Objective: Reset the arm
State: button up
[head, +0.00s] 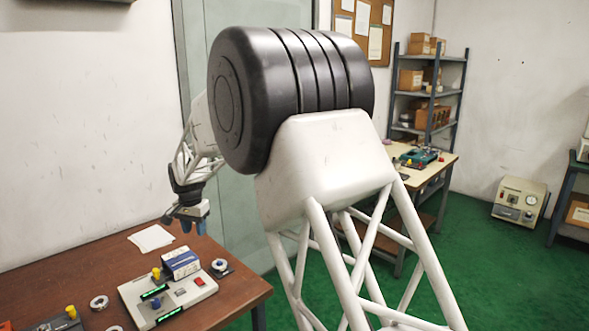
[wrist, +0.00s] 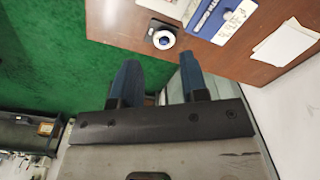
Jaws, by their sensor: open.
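My gripper (head: 193,229) hangs in the air over the far right part of the brown table (head: 60,266), with its blue fingers pointing down. In the wrist view my gripper (wrist: 160,78) has its two blue fingers apart and nothing between them. A ring-like part with a dark base (head: 221,267) lies on the table near its right edge, apart from the fingers. It also shows in the wrist view as a round part with a blue centre (wrist: 163,39). A metal ring (head: 98,303) lies at the table's left, and another (head: 114,328) is cut off at the bottom edge.
A blue and white box (head: 181,262) stands at the back of a grey panel (head: 190,298) with buttons and green displays. White paper (head: 151,238) lies behind it. Green floor (head: 480,262) is open right of the table. A shelf (head: 437,66) and second table stand behind.

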jog(key=s+d+r, duration=0.5)
jog(key=s+d, duration=0.1)
jog(key=d, duration=0.5)
jog(key=s+d+r+n+t, duration=0.1)
jog(key=s+d+r, duration=0.4)
jog(key=d, duration=0.5)
jog(key=s+d+r, duration=0.4)
jog(key=s+d, duration=0.3)
jog(key=d, duration=0.4)
jog(key=s+d+f, duration=0.1)
jog(key=s+d, duration=0.5)
jog(key=s, duration=0.4)
jog(key=s+d+f+n, duration=0.1)
jog(key=s+d+f, duration=0.1)
jog(key=s+d, duration=0.4)
jog(key=s+d+f+t, duration=0.1)
jog(key=s+d, duration=0.5)
jog(key=s, duration=0.8)
jog(key=shift+s+f, duration=0.2)
jog(key=shift+s, duration=0.15)
